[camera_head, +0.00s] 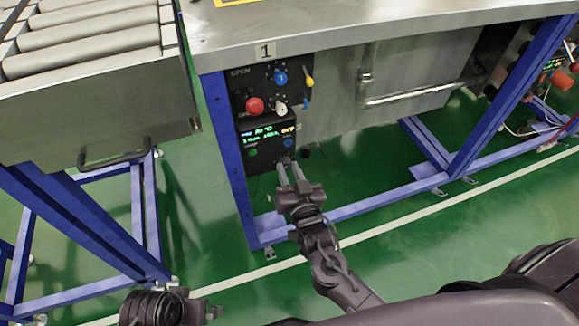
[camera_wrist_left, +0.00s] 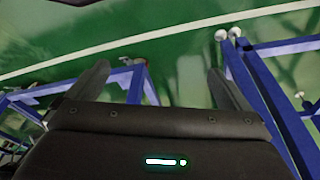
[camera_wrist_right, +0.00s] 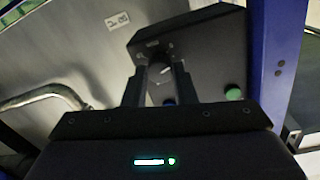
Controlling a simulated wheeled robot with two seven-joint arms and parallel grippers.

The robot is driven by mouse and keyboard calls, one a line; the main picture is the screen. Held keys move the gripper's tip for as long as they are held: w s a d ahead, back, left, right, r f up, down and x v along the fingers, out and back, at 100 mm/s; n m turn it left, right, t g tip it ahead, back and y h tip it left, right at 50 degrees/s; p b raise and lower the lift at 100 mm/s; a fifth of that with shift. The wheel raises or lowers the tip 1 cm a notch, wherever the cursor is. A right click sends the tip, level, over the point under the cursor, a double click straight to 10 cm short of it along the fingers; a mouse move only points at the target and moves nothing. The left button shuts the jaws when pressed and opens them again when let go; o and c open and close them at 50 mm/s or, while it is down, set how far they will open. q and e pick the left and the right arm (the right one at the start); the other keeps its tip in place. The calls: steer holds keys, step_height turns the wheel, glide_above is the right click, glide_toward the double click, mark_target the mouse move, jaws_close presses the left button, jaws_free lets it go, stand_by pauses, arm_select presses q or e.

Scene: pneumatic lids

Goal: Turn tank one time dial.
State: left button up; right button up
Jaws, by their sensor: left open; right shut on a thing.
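Tank one's lower control box (camera_head: 260,163) is black, with a lit display (camera_head: 264,133), a green button (camera_head: 253,152) and a blue button (camera_head: 288,143). My right gripper (camera_head: 287,167) reaches its lower right corner, with its fingers shut on a small dark dial, mostly hidden by the fingers in the head view. In the right wrist view the dial (camera_wrist_right: 160,70) sits between the fingertips (camera_wrist_right: 158,80), with the green button (camera_wrist_right: 234,94) to the right. My left gripper (camera_wrist_left: 158,75) is open and empty above the green floor, away from the tank.
Above the box, a black panel (camera_head: 262,78) carries a red button (camera_head: 255,106), a blue knob (camera_head: 280,77) and a yellow lever (camera_head: 308,79). A blue frame leg (camera_head: 226,150) stands left of the box. A roller conveyor (camera_head: 90,60) is at the left.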

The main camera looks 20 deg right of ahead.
steer(key=m+p, duration=0.1)
steer(key=m, duration=0.1)
steer(key=shift+r+m, duration=0.2)
steer(key=shift+m, duration=0.2)
steer(key=m+p, duration=0.4)
steer(key=m, duration=0.2)
steer(key=shift+m+y, duration=0.3)
steer(key=shift+y, duration=0.1)
arm_select(q)
steer(key=a+f+n, duration=0.1)
steer(key=a+f, duration=0.2)
steer(key=f, duration=0.9)
steer(key=shift+s+a+f+g+y, duration=0.2)
steer(key=shift+s+f+g+y, duration=0.1)
steer(key=shift+s+f, duration=0.1)
arm_select(e)
steer(key=shift+f+m, duration=0.1)
steer(key=shift+m, duration=0.4)
steer(key=o, duration=1)
